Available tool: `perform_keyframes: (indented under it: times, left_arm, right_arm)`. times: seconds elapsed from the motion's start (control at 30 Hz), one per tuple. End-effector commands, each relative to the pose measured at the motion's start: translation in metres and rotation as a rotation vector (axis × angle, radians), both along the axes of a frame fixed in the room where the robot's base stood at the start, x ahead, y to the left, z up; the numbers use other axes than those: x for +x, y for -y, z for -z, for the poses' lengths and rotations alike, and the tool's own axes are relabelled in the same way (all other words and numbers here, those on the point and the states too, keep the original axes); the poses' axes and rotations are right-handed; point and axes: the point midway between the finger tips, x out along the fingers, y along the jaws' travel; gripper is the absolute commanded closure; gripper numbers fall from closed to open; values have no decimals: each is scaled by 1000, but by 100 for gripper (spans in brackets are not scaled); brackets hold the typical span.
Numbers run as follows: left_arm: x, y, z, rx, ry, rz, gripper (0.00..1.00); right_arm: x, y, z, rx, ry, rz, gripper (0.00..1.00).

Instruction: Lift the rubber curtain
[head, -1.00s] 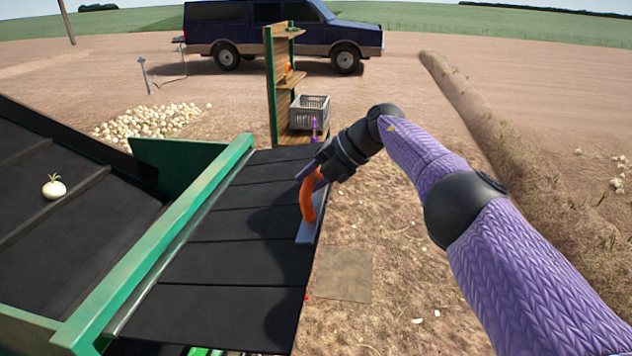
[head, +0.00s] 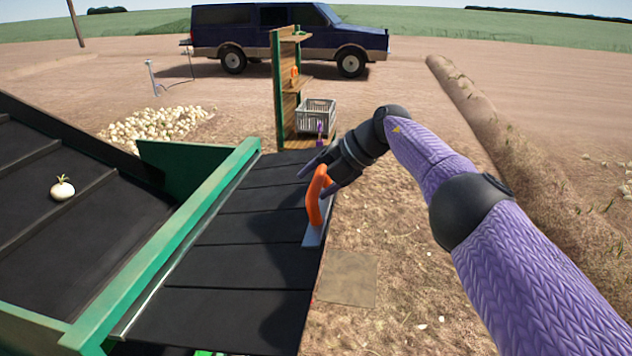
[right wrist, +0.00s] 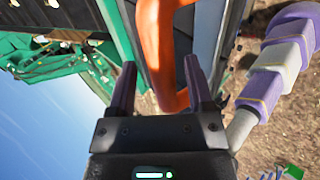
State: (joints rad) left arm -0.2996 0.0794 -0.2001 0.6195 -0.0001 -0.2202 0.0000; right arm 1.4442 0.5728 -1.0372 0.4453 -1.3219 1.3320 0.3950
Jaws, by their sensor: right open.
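The black rubber curtain (head: 235,228) hangs in overlapping slats beside a green frame (head: 165,245) in the head view. An orange handle (head: 315,208) stands on a grey plate (head: 312,237) at its right edge. My right gripper (head: 316,180) is at the upper end of the handle, with its jaws open. In the right wrist view, the orange handle (right wrist: 155,42) runs between the two fingers of my right gripper (right wrist: 160,64); a gap shows on at least one side. My left gripper is not in view.
A dark sloping conveyor (head: 75,225) with one onion (head: 62,189) lies left of the green frame. A wooden shelf (head: 283,95) with a grey crate (head: 316,113) stands behind the curtain. An onion pile (head: 155,126) and a van (head: 285,35) are farther back. Open ground lies right.

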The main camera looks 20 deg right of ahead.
Motion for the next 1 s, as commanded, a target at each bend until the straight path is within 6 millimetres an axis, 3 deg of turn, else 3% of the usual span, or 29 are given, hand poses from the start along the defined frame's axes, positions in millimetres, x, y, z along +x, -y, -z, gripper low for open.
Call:
perform_keyframes:
  times: [0.2,0.4,1.0]
  left_arm:
    - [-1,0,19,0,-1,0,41]
    - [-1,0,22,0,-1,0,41]
    - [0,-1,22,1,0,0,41]
  right_arm:
    - [-21,30,-33,-2,6,2,34]
    - [-36,50,-62,0,2,1,34]
    - [-39,53,-66,0,1,-1,34]
